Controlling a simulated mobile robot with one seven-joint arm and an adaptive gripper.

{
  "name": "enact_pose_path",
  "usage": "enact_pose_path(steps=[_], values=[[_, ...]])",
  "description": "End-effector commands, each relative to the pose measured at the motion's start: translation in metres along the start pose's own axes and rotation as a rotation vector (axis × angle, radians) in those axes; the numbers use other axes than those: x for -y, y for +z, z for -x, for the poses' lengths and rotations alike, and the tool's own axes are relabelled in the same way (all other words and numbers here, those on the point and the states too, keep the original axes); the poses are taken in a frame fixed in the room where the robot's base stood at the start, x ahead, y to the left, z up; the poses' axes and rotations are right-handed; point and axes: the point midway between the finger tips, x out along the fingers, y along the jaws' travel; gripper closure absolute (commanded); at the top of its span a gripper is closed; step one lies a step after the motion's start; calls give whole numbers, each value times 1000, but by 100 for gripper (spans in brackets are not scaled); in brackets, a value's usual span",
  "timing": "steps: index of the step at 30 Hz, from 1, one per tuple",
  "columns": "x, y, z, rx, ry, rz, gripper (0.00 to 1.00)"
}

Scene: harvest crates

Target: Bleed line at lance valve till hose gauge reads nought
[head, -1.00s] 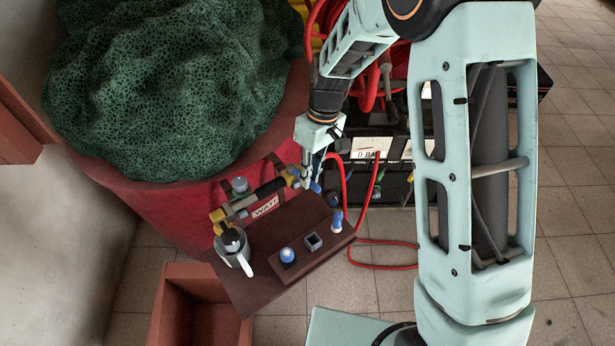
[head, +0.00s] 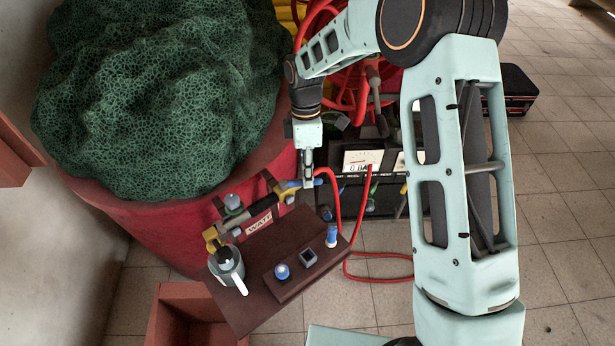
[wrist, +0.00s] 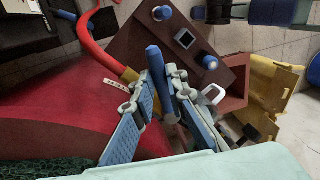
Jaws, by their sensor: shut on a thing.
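The lance (head: 262,194), black with brass ends, lies across the front of the red tub above a brown stand. Its nozzle end points down into a grey jug (head: 228,268) with a white handle. A blue valve lever (wrist: 155,62) is at the lance's hose end. My gripper (head: 307,180) is there, shut on the lever; the wrist view shows the lever between its blue-padded fingers (wrist: 160,90). The red hose (head: 334,195) runs from that end.
The brown stand (head: 242,313) holds blue-topped pegs (head: 282,271) and a square socket (head: 309,256). The red tub (head: 165,235) with a green netted heap is on the left. A reddish crate (head: 172,300) stands below.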

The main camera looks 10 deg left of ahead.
Motion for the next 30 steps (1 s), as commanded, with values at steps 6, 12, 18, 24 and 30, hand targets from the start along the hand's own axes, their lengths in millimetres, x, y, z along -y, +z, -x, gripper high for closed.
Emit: enact_pose_path(steps=[6, 12, 18, 24, 30], values=[[-5, 0, 2, 13, 3, 68, 100], [-6, -1, 2, 17, 3, 89, 100], [-6, -1, 2, 17, 3, 92, 100], [-6, -1, 2, 17, 3, 91, 82], [-6, -1, 2, 17, 2, 91, 69]])
